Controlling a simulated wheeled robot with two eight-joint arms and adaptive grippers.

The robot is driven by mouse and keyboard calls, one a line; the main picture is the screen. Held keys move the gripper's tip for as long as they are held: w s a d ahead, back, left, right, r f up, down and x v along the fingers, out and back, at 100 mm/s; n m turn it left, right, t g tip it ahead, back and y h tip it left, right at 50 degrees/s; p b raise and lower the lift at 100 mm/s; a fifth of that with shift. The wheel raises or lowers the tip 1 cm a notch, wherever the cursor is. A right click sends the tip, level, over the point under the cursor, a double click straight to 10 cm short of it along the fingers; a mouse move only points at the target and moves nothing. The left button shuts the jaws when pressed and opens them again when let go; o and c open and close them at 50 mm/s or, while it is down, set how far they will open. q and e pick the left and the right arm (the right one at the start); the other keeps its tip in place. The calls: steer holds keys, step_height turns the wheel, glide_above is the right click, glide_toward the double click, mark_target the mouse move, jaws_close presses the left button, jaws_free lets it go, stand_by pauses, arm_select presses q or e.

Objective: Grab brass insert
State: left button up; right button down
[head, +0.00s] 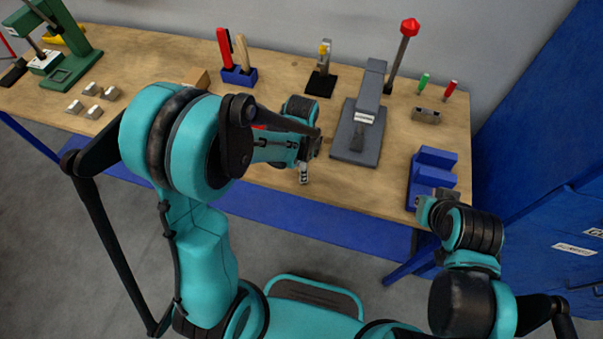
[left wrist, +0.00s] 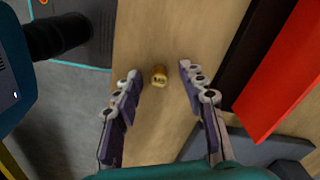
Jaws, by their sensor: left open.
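The brass insert (left wrist: 158,76) is a small gold-coloured piece on the wooden table in the left wrist view. My left gripper (left wrist: 161,72) is open, with its two purple-grey fingers on either side of the insert's position and a gap on each side. In the head view my left gripper (head: 304,170) is over the front part of the table, left of the grey press, and I cannot make out the insert there. My right gripper (head: 428,205) is by the blue stepped block (head: 432,172) at the table's right end; its fingers are too small to read.
A grey press (head: 358,140) stands right of my left gripper. A red object (left wrist: 290,75) lies to the right in the left wrist view. Tool holders (head: 239,75), small metal blocks (head: 92,89) and a green press (head: 72,68) are further back or left. A blue cabinet (head: 545,150) stands right.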

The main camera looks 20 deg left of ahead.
arm_select(q)
jaws_close()
steer(key=shift+r, duration=0.1)
